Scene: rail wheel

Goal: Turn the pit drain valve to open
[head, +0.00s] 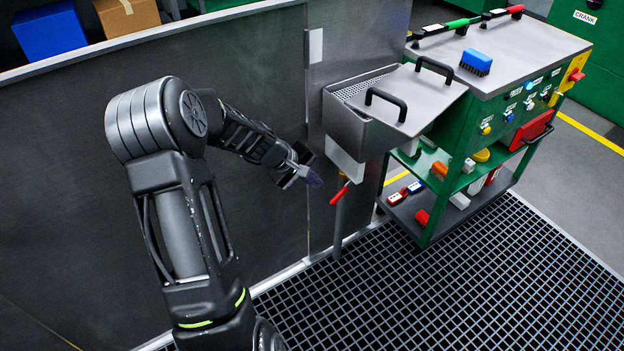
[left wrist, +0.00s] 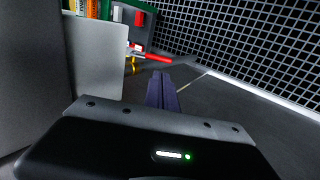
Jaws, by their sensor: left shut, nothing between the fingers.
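The valve shows as a red lever (head: 340,194) on a thin grey pipe (head: 338,228) under the metal basin (head: 345,120). The lever slants down to the left in the head view. In the left wrist view the red lever (left wrist: 154,58) lies just beyond the fingertips. My left gripper (head: 316,181) is shut and empty, a short way left of the lever and slightly above it. Its purple-grey fingers (left wrist: 162,90) are together and appear apart from the lever. My right gripper is in neither view.
A dark panel wall (head: 90,190) stands behind my left arm. A green cart (head: 440,220) with knobs and shelves of small parts stands to the right. A pale metal plate (left wrist: 96,55) is close on the left in the wrist view. The grid floor (head: 400,300) is clear.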

